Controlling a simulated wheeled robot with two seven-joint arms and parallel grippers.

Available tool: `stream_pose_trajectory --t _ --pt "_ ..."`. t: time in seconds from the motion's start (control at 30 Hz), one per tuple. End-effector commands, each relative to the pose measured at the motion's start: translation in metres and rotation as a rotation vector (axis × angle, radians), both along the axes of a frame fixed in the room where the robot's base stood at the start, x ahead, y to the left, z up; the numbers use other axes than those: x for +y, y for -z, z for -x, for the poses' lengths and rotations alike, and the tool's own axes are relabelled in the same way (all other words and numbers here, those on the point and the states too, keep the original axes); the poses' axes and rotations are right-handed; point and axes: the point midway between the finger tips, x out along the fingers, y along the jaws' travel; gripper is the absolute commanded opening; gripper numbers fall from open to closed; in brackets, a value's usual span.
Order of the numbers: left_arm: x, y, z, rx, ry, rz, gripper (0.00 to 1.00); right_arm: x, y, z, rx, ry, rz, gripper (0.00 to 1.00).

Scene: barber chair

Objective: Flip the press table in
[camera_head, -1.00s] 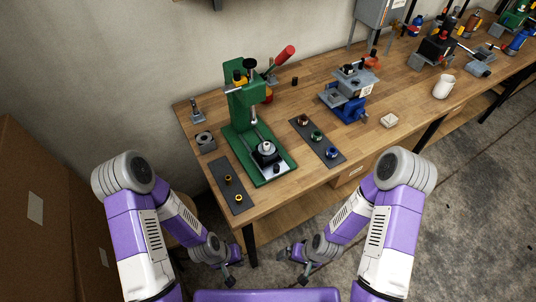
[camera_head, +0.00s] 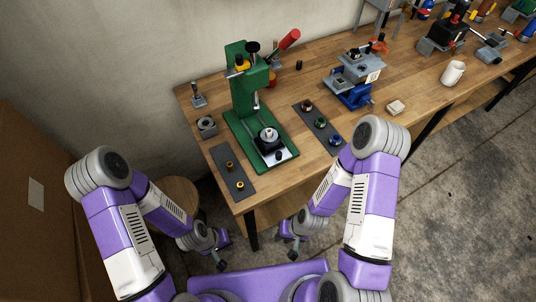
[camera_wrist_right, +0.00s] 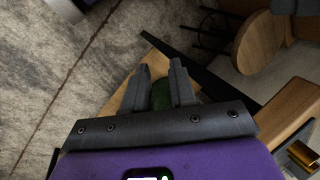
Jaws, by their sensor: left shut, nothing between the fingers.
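The green press (camera_head: 245,85) with its red-handled lever (camera_head: 288,40) stands upright at the near left end of the wooden bench. Its press table, a small dark block with a round silver piece on top (camera_head: 268,134), sits on the green base under the ram. My left gripper (camera_head: 222,258) is shut and empty, below and in front of the bench's near edge. My right gripper (camera_head: 292,250) is also low in front of the bench, apart from the press. In the right wrist view its two fingers (camera_wrist_right: 162,75) stand apart with nothing held between them.
A blue-grey fixture (camera_head: 352,80) and white mug (camera_head: 453,73) stand further right. A round stool (camera_head: 180,192) stands by the bench's left end.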

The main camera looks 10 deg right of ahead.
Motion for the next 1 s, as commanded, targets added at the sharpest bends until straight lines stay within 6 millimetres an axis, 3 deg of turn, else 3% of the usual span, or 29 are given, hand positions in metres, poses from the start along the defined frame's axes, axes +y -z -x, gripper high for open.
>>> stream_pose_trajectory --t 0.03,0.17,0.6,1.0 --pt "0.000 0.001 0.000 0.000 -0.001 -0.001 0.00 -0.001 -0.001 -0.003 -0.006 0.003 0.001 0.17" --pt "0.000 0.007 0.000 0.000 0.001 0.000 0.00 -0.011 -0.014 -0.024 -0.064 0.035 0.001 0.00" --pt "0.000 0.035 0.000 0.000 0.001 0.000 0.00 -0.037 -0.081 -0.094 -0.279 0.141 -0.009 0.00" --pt "0.000 0.093 0.000 0.000 0.000 0.000 0.00 -0.048 -0.126 -0.122 -0.392 0.349 -0.053 0.00"
